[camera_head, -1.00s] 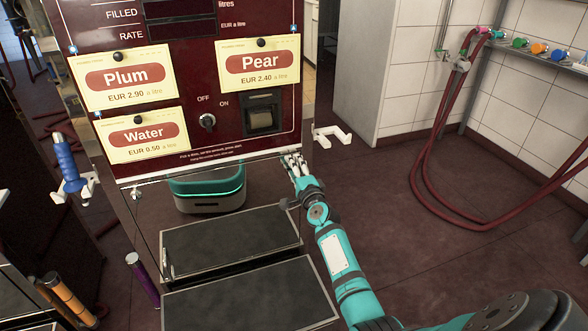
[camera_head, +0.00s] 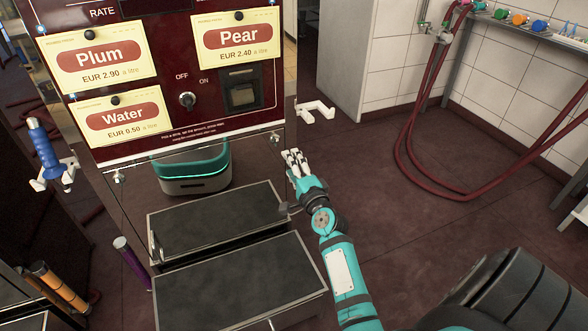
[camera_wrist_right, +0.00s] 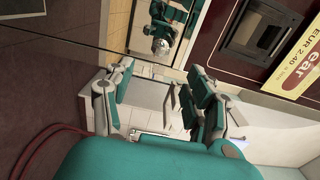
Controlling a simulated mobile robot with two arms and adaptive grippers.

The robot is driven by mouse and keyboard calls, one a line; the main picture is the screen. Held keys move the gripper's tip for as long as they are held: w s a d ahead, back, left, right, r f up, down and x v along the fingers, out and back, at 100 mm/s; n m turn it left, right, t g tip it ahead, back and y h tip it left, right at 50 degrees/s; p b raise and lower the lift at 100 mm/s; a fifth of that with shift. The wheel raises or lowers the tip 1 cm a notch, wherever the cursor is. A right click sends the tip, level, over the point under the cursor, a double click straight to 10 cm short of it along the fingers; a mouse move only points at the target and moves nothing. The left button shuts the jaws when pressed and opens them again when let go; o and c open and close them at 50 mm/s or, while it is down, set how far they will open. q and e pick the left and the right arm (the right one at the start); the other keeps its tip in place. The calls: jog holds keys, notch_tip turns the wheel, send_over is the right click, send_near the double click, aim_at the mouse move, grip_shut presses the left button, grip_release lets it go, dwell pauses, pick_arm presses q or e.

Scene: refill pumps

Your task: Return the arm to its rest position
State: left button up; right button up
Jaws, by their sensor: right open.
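My right arm comes in from the lower right in the head view. Its teal and white gripper (camera_head: 296,162) hangs in the air in front of the lower right part of the dark red refill machine (camera_head: 225,110). The gripper is apart from the machine and holds nothing. In the right wrist view the gripper (camera_wrist_right: 160,98) shows its fingers spread with an empty gap between them. Beyond them are the mirror-like lower panel and the dark red front. My left gripper is not in view.
A white holder (camera_head: 315,110) sticks out right of the machine. A blue-handled nozzle (camera_head: 43,145) hangs on the left. Two dark platforms (camera_head: 215,218) lie below. Red hoses (camera_head: 430,130) hang by the tiled wall. Open floor (camera_head: 400,230) lies right of the arm.

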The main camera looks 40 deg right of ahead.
jog(key=shift+s+a, duration=0.15)
jog(key=shift+s, duration=0.55)
